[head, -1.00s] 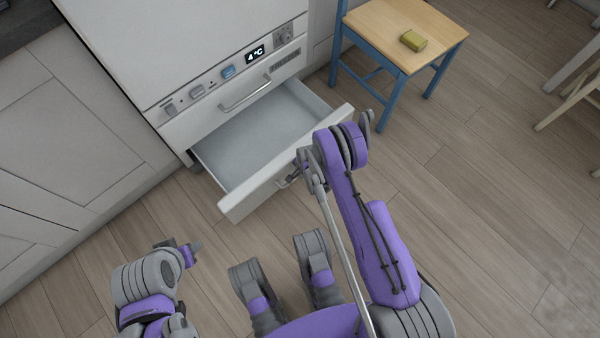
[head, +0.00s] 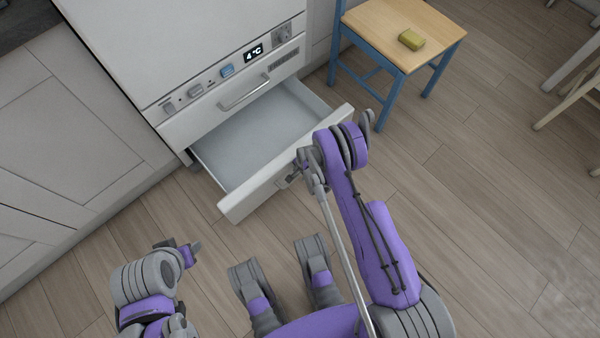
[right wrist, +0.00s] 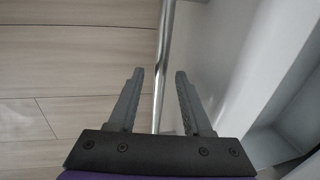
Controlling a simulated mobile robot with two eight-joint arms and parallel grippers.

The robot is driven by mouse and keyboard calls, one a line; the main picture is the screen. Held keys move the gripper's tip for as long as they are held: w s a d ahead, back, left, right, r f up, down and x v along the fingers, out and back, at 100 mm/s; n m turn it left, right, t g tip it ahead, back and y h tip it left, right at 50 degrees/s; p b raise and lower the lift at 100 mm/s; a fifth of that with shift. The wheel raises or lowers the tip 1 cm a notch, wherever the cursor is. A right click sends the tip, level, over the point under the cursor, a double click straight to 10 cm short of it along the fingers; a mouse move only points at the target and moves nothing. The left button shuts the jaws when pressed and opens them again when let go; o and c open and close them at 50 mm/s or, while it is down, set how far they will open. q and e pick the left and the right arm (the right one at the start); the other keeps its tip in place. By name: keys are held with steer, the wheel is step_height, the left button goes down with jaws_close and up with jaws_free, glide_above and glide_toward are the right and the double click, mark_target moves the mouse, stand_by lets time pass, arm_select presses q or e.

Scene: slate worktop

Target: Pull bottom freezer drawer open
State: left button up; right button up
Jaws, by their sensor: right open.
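The bottom freezer drawer (head: 265,186) is pulled out from the white fridge-freezer, and its empty pale interior shows in the head view. Its metal bar handle is mostly hidden there by my right arm. In the right wrist view the handle (right wrist: 165,45) runs between the two fingers of my right gripper (right wrist: 157,88), which is open with gaps showing. The white drawer front (right wrist: 225,60) lies just right of the handle. My right gripper (head: 290,178) is at the drawer front in the head view. My left gripper (head: 190,250) is away from the drawer at lower left; its jaws are unclear.
A closed drawer with a bar handle (head: 245,92) sits above the open one, under a control panel (head: 228,70) reading 4 °C. Wooden floor (head: 470,200) is clear at the right.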

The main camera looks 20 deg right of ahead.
arm_select(q)
steer(key=p+v, duration=0.2)
steer(key=shift+w+r+p, duration=0.1)
steer(key=shift+r+p, duration=0.1)
steer(key=shift+p, duration=0.2)
arm_select(e)
step_height(320, 180, up, 11)
steer(key=s, duration=0.2)
steer(key=shift+d+f, duration=0.15)
steer(key=shift+d, duration=0.2)
